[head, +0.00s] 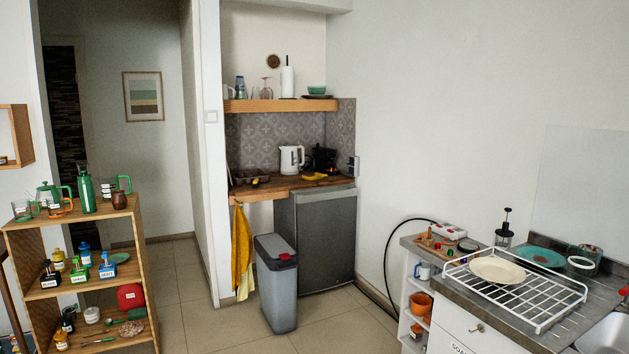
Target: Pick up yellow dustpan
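A small yellow object (314,176) lies on the wooden counter of the nook, in front of the black appliance and right of the white kettle. It is too small to tell for sure whether it is the yellow dustpan. A yellow cloth-like item (241,252) hangs from the left end of that counter. Neither of my grippers shows in the head view.
A grey bin (277,285) stands on the floor before the small fridge (322,240). A wooden shelf (140,275) with bottles and cups is at left. A counter with a white dish rack (540,318) is at right. The tiled floor between is clear.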

